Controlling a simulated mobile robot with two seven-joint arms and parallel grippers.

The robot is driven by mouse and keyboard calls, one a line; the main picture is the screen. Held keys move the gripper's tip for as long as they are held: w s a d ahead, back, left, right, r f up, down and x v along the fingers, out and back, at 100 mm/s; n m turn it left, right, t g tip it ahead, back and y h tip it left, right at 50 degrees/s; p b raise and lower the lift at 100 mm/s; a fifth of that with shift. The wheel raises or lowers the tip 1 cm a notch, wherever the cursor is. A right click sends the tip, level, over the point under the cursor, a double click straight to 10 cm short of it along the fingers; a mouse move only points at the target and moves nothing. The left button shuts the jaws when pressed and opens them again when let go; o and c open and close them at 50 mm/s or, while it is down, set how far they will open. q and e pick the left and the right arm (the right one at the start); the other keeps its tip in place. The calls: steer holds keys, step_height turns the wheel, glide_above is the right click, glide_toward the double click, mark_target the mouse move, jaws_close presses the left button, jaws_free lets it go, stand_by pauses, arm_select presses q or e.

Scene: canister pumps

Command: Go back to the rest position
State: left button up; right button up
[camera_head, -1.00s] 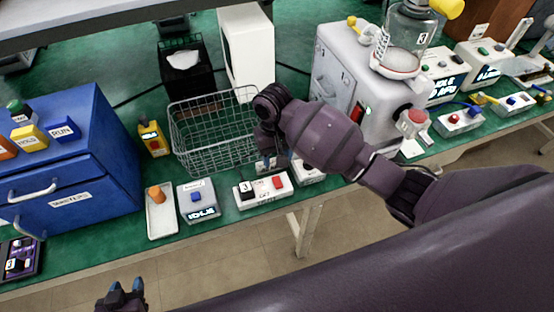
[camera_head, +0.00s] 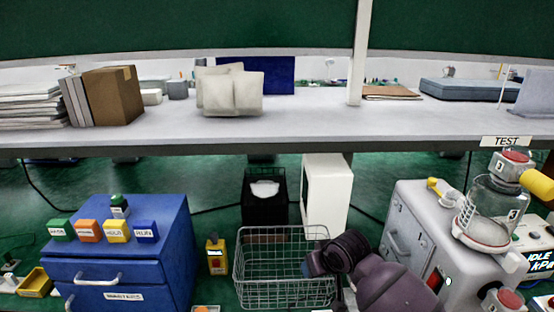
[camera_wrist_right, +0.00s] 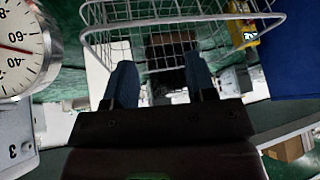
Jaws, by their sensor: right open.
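In the head view my right arm comes up from the bottom edge in front of the wire basket (camera_head: 285,295), and its gripper is mostly hidden or cut off. In the right wrist view my right gripper (camera_wrist_right: 160,85) is open, its two blue fingers apart with nothing between them. The basket's wire rim (camera_wrist_right: 180,20) shows beyond the fingertips. The grey canister pump (camera_head: 412,235) with its glass jar (camera_head: 492,212) and yellow fitting stands right of my arm. My left gripper is not in view.
A blue drawer cabinet (camera_head: 120,255) with several coloured buttons stands at left. A small yellow box (camera_head: 216,257), black tissue box (camera_head: 264,203) and white box (camera_head: 327,190) stand near the basket. A grey shelf (camera_head: 310,128) spans above. A dial gauge (camera_wrist_right: 25,45) is close at the wrist view's left.

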steer(key=s+d+f+t+b, duration=0.2)
steer(key=s+d+f+t, duration=0.1)
steer(key=s+d+t, duration=0.65)
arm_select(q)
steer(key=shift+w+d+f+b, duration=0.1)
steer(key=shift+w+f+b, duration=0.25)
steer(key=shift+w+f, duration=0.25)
arm_select(e)
steer(key=s+d+f+m+g+h, duration=0.1)
steer(key=s+d+f, duration=0.3)
steer(key=s, duration=0.5)
steer(key=s+d+f+m+g+h, duration=0.1)
steer(key=s+d+f+g+h, duration=0.1)
steer(key=s+f, duration=0.6)
steer(key=shift+s+d+m, duration=0.3)
steer(key=shift+s+d, duration=0.2)
steer(key=shift+d, duration=0.4)
